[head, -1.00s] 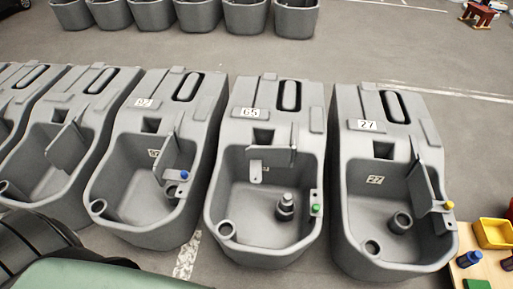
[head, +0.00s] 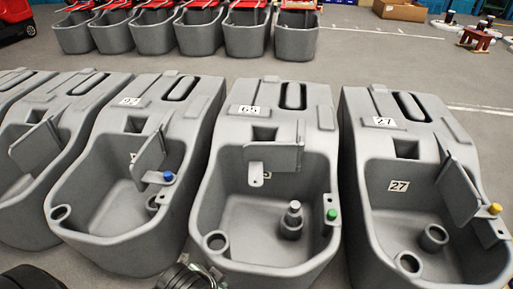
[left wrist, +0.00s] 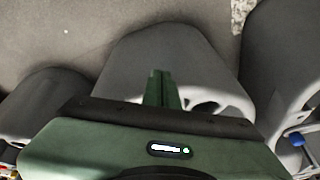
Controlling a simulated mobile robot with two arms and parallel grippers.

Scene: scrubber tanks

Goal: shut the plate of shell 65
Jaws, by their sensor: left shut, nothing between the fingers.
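Shell 65 (head: 322,247) is the grey tank in the middle of the head view, with a white "65" label on top. Its grey plate (head: 273,158) stands upright across the open basin, apart from the front rim. A green knob (head: 332,215) sits on the right rim. A grey stepped plug (head: 292,220) stands on the basin floor. My left gripper (left wrist: 161,88) is shut and empty in the left wrist view, over a grey tank I cannot identify. My right gripper is not in view.
A tank with a blue knob (head: 168,177) stands to the left, and shell 27 (head: 432,275) with a yellow knob to the right. Their plates stick up at an angle. Gaps between tanks are narrow. Open floor (head: 380,58) lies behind, before another tank row.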

